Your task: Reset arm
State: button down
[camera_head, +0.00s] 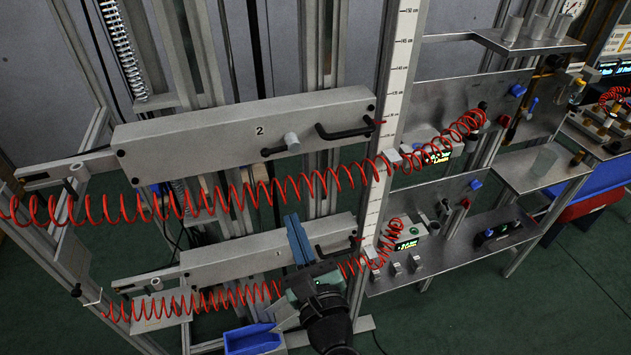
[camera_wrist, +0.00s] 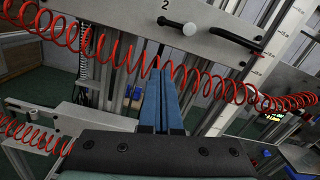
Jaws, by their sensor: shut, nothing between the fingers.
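My gripper (camera_head: 298,240) is in the lower middle of the head view, in front of the lower grey beam marked 1 (camera_head: 230,258). Its two blue fingers are together with nothing between them. In the wrist view my gripper (camera_wrist: 160,80) points up the picture toward the upper grey beam marked 2 (camera_wrist: 140,20). The upper red coiled hose (camera_wrist: 120,55) crosses the wrist view just beyond or beside the fingertips; I cannot tell whether they touch.
The upper beam (camera_head: 200,135) carries a black handle (camera_head: 345,131) and a grey knob (camera_head: 291,142). A lower red hose (camera_head: 215,300) runs near my arm. A blue bin (camera_head: 252,340) sits below. Metal shelves (camera_head: 450,250) with small devices stand right. Green floor (camera_head: 560,300) is clear at right.

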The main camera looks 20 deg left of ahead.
jog(key=w+d+r+n+t+h+b, duration=0.1)
jog(key=d+r+n+t, duration=0.1)
jog(key=r+n, duration=0.75)
jog(key=w+d+r+n+t+b, duration=0.25)
jog(key=r+n, duration=0.45)
jog(key=r, duration=0.5)
jog(key=s+d+r+n+t+h, duration=0.4)
jog(key=s+r, duration=0.3)
jog(key=r, duration=0.3)
jog(key=s+d+r+n+t+h, duration=0.3)
jog(key=s+d+r+n+h, duration=0.2)
jog(key=r, duration=0.6)
jog(key=shift+s+d+r+n+t+h+b, duration=0.2)
jog(key=shift+s+d+n+t+h+b, duration=0.25)
jog(key=shift+s, duration=0.45)
